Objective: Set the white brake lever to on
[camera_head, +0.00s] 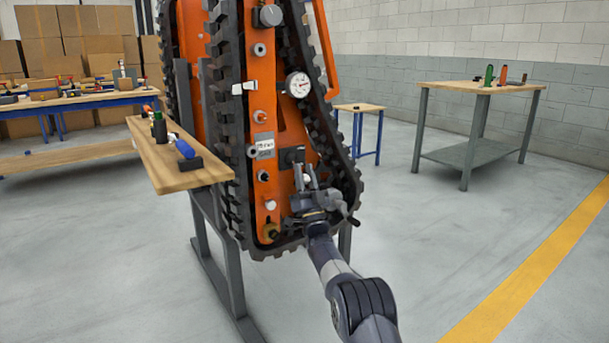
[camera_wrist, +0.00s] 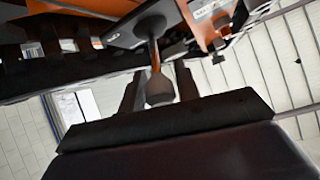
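A tall orange tracked carrier (camera_head: 265,190) stands on end in a grey frame. My gripper (camera_head: 305,178) is at its lower front, with its fingers pointing up at the panel. A lever with a pale knob (camera_head: 306,179) shows between the fingertips, below a dark plate (camera_head: 291,156). In the wrist view the lever's knob (camera_wrist: 159,90) hangs on a thin stalk between the two dark fingers of my gripper (camera_wrist: 160,85). The fingers are close on both sides of the knob, but contact cannot be told. I see no readable on or off mark.
Above are a white handle (camera_head: 243,87), a gauge (camera_head: 298,84), a grey knob (camera_head: 270,15) and a label (camera_head: 264,147). Black tracks (camera_head: 222,130) edge the panel. A wooden shelf (camera_head: 175,160) with tools juts out left. A workbench (camera_head: 480,88) stands right; the floor there is clear.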

